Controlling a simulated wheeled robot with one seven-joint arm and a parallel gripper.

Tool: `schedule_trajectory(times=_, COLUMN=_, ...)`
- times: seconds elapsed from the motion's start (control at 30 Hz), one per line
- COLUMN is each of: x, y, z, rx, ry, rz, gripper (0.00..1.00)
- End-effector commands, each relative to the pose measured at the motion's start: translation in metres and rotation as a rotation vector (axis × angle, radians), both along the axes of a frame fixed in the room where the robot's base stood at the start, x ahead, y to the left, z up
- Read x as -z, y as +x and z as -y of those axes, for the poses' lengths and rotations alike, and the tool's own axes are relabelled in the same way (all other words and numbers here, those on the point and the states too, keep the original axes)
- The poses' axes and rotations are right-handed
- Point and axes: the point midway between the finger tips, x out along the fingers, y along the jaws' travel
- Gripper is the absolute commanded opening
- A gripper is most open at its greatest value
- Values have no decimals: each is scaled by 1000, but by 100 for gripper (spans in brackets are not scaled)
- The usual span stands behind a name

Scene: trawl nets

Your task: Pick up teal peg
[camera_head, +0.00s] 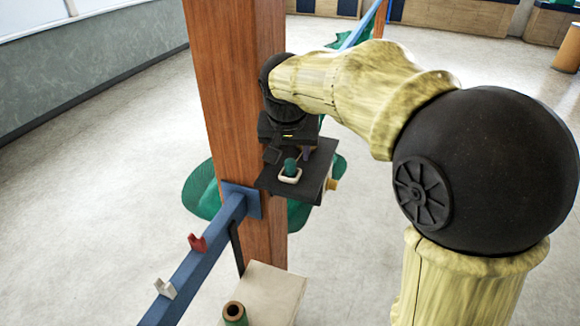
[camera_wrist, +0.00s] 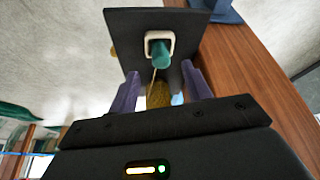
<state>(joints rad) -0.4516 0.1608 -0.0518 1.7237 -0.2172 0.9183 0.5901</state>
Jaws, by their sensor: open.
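The teal peg (camera_head: 290,167) stands up from a cream square ring (camera_head: 290,176) on a small dark shelf (camera_head: 268,181) fixed by the wooden post. In the wrist view the peg (camera_wrist: 160,53) sits inside the cream ring (camera_wrist: 148,40) on the dark plate (camera_wrist: 120,22). My gripper (camera_wrist: 160,82) is open, with its two purple fingers pointing at the plate. The peg appears between and beyond the fingertips, and nothing is held. In the head view my gripper (camera_head: 307,152) is just behind the peg, partly hidden by my wrist. I cannot tell the exact gap.
A wooden post (camera_head: 232,90) stands close beside my wrist. A blue rail (camera_head: 205,250) with a red hook (camera_head: 198,243) and a white hook (camera_head: 166,289) runs to the lower left. Green netting (camera_head: 201,190) hangs behind the post. A pale box (camera_head: 275,290) stands below. Open floor lies left.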

Motion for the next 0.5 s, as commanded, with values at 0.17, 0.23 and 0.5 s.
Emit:
schedule_trajectory(times=0.17, x=17, y=7, z=-1, rx=0, ry=-3, rz=-6, gripper=49)
schedule_trajectory(times=0.23, x=28, y=11, z=0, rx=1, ry=-2, rz=-5, gripper=49)
schedule_trajectory(times=0.5, x=44, y=18, z=1, rx=3, ry=0, rz=0, gripper=49)
